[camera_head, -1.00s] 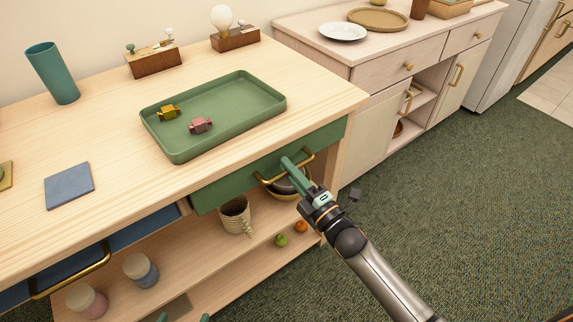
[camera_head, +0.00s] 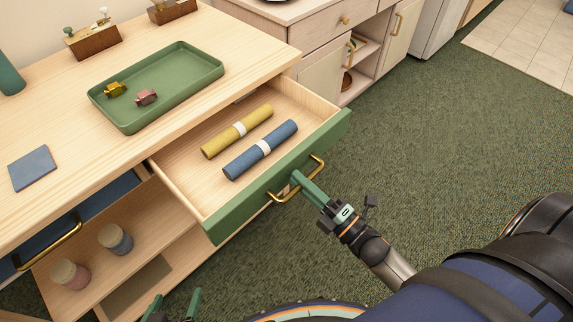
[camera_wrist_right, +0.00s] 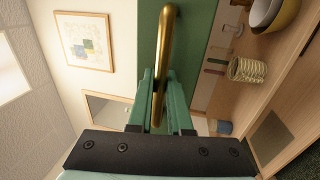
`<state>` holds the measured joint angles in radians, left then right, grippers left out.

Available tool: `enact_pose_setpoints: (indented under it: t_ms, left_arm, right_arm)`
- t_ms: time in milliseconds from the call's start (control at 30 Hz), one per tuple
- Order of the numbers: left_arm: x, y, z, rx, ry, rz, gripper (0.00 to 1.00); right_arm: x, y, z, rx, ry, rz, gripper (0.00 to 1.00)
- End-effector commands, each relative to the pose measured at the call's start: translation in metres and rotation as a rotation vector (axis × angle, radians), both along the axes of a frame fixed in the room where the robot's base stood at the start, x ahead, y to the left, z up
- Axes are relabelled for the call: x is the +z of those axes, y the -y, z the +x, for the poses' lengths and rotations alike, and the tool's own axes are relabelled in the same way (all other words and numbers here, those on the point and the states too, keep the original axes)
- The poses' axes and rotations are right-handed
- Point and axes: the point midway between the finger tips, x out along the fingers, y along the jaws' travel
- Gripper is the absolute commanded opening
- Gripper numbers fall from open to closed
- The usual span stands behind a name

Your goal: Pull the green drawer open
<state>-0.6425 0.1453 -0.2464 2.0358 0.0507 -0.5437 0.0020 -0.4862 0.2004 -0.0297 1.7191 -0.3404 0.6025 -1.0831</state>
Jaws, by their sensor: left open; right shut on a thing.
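The green drawer (camera_head: 226,216) stands pulled out from the wooden table, with its inside showing. A yellow roll (camera_head: 237,131) and a blue roll (camera_head: 261,149), each with a white band, lie in it. My right gripper (camera_head: 297,180) is shut on the brass handle (camera_head: 317,168) of the green drawer. In the right wrist view the handle (camera_wrist_right: 165,50) runs between the green fingers (camera_wrist_right: 152,100). My left gripper (camera_head: 174,306) is open and empty at the bottom edge of the head view, below and left of the drawer.
A green tray (camera_head: 205,76) with two small toy-like pieces sits on the tabletop. A blue drawer (camera_head: 92,203) with a brass handle is at the left, above a shelf with two jars (camera_head: 70,274). Carpet (camera_head: 430,150) to the right is clear.

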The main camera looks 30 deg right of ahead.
Motion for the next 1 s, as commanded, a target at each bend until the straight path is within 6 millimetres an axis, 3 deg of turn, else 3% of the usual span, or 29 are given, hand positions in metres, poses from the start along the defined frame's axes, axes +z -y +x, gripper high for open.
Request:
enact_pose_setpoints:
  t_ms: [233,700,733,967,1000]
  left_arm:
    - [0.002,0.001,0.000,-0.001,-0.005,-0.001,1.00]
    - [0.001,0.002,0.000,-0.002,-0.005,-0.001,1.00]
    - [0.002,0.002,0.000,-0.003,-0.005,-0.001,1.00]
    - [0.004,0.003,0.001,-0.003,0.000,-0.003,1.00]
    - [0.004,0.003,0.001,-0.003,0.000,-0.003,1.00]
  right_arm:
    - [0.000,0.008,-0.021,-0.001,-0.002,-0.001,0.00]
    - [0.000,0.009,-0.025,-0.001,0.001,0.001,0.00]
    - [0.000,0.009,-0.025,-0.001,0.001,0.001,0.20]
    - [0.000,0.009,-0.025,-0.001,0.001,0.001,0.46]
    - [0.000,0.009,-0.025,-0.001,0.001,0.001,0.46]
